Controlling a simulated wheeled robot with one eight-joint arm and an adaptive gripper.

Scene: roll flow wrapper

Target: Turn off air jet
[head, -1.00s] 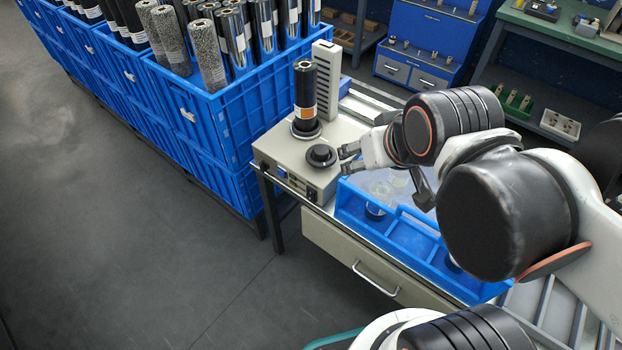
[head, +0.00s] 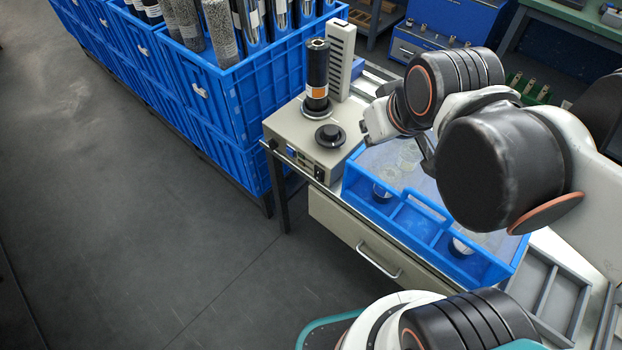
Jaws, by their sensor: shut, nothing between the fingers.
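A beige box-shaped device (head: 285,122) sits at the left end of the bench. On its top stand a black cylinder (head: 317,75) with an orange band and a low round black knob (head: 329,135). Its front face has a small blue part (head: 290,152) and a black socket-like part (head: 319,174). Which part is the air jet's control is not clear. My gripper (head: 364,128) is just right of the knob, apart from it, shut and empty. Its fingertips are small and partly hidden by my wrist.
A blue divided tray (head: 415,208) with clear cups lies below my arm. A pale slotted column (head: 339,60) stands behind the black cylinder. Blue crates (head: 245,110) holding rolls stand at the left. The grey floor at the left is clear.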

